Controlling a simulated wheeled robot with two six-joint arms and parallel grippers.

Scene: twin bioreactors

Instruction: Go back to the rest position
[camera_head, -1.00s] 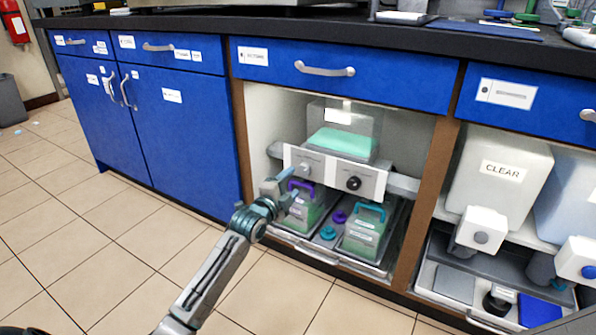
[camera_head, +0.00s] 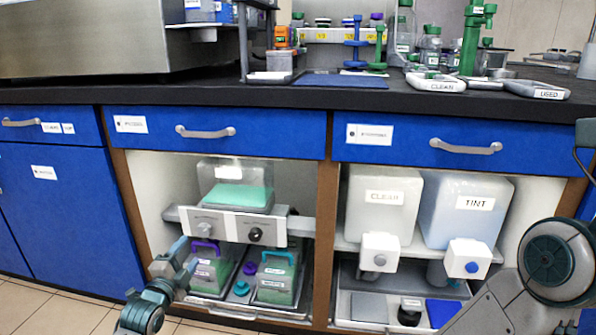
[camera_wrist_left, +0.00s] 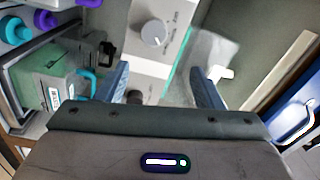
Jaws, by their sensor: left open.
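My left gripper (camera_head: 184,257) is in front of the open left bay under the counter, close to the panel with two knobs (camera_head: 228,226) and the purple-handled box (camera_head: 212,270). In the left wrist view its two blue fingers (camera_wrist_left: 160,88) are spread apart with nothing held between them. The panel's white knob (camera_wrist_left: 153,33) shows beyond the fingers, and a green box (camera_wrist_left: 55,80) is at the left. In the head view a grey link of my right arm (camera_head: 545,275) is at the lower right. My right gripper is out of view.
A teal-handled box (camera_head: 275,280) stands on the pulled-out tray. A clear container with green liquid (camera_head: 238,193) is above the panel. CLEAR (camera_head: 383,205) and TINT (camera_head: 468,210) tanks stand in the right bay. The dark counter edge (camera_head: 280,110) runs above blue drawers.

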